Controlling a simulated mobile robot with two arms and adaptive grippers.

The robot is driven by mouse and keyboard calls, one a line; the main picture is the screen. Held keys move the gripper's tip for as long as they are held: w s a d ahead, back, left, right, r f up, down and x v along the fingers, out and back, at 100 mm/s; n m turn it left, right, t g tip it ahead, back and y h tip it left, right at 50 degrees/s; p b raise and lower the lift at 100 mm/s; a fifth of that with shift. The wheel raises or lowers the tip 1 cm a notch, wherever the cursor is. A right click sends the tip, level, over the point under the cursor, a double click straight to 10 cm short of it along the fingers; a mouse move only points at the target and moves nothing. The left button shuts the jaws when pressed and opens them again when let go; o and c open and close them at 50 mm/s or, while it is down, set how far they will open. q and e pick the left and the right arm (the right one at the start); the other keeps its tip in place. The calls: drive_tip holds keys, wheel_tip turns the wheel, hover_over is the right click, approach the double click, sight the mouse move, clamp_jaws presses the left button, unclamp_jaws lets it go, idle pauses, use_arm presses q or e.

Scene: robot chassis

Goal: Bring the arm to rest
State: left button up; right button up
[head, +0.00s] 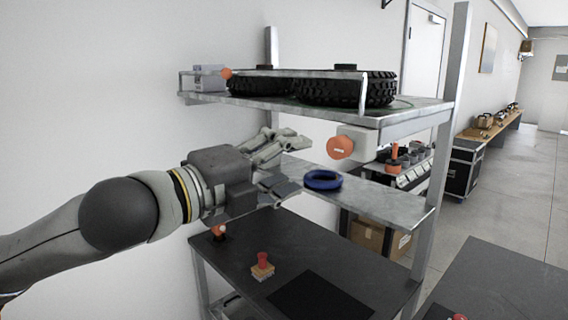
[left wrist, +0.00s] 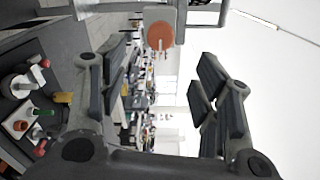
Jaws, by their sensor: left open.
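My left arm comes in from the left in the head view, and its left gripper (head: 300,160) is open and empty. It is beside the metal shelf unit, between the top shelf (head: 420,112) and the middle shelf (head: 400,204). A blue ring (head: 323,180) lies on the middle shelf just right of the fingertips, apart from them as far as I can see. In the left wrist view the fingers of the left gripper (left wrist: 165,85) are spread wide with nothing between them. My right gripper is in neither view.
Black knobbly tires (head: 345,90) lie on the top shelf. An orange round knob (head: 340,147) hangs under that shelf, close to the fingers; an orange disc (left wrist: 160,36) also shows in the wrist view. Small red-topped parts (head: 262,262) stand on the dark lower surface (head: 300,245).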

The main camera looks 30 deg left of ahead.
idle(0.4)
